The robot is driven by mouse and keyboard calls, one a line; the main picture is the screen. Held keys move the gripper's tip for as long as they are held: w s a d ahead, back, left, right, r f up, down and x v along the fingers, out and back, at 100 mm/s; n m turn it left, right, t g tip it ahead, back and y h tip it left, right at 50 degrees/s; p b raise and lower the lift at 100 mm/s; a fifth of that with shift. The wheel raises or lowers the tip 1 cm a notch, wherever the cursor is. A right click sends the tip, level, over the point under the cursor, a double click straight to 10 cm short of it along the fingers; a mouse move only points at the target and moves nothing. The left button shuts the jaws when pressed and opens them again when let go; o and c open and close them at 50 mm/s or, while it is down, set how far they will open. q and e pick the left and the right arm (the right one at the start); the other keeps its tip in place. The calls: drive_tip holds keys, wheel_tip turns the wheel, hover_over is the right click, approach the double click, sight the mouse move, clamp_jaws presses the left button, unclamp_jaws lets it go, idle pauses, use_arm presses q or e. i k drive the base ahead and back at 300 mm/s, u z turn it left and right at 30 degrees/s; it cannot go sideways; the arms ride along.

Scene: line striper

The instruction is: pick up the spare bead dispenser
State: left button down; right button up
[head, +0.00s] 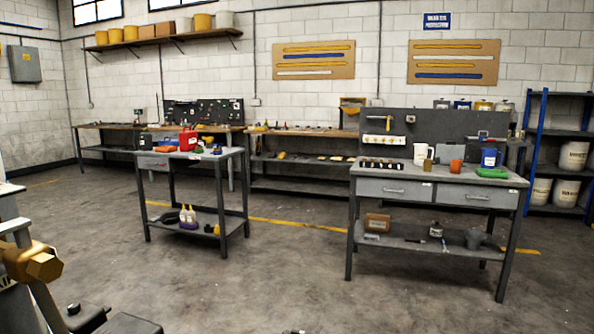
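I cannot pick out the spare bead dispenser for certain; many items are small at this distance. A yellow-topped unit (352,104) stands at the right end of the back bench, and I cannot tell whether it is a dispenser. Two pale bottles with yellow tops (187,214) stand on the lower shelf of the left cart. Neither of my grippers can be made out in the head view.
A grey cart (240,190) stands centre left, with a red container (188,139) on top. A drawer workbench (380,188) stands at right, beside blue shelving (531,150). Machinery with a gold hexagonal part (35,262) fills the lower left. The middle floor is open.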

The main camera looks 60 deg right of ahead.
sight(427, 162)
drive_tip(key=z, duration=3.4)
drive_tip(key=i, duration=2)
drive_tip(key=u, duration=0.8)
drive_tip(key=i, duration=2.2)
drive_tip(key=u, duration=1.85)
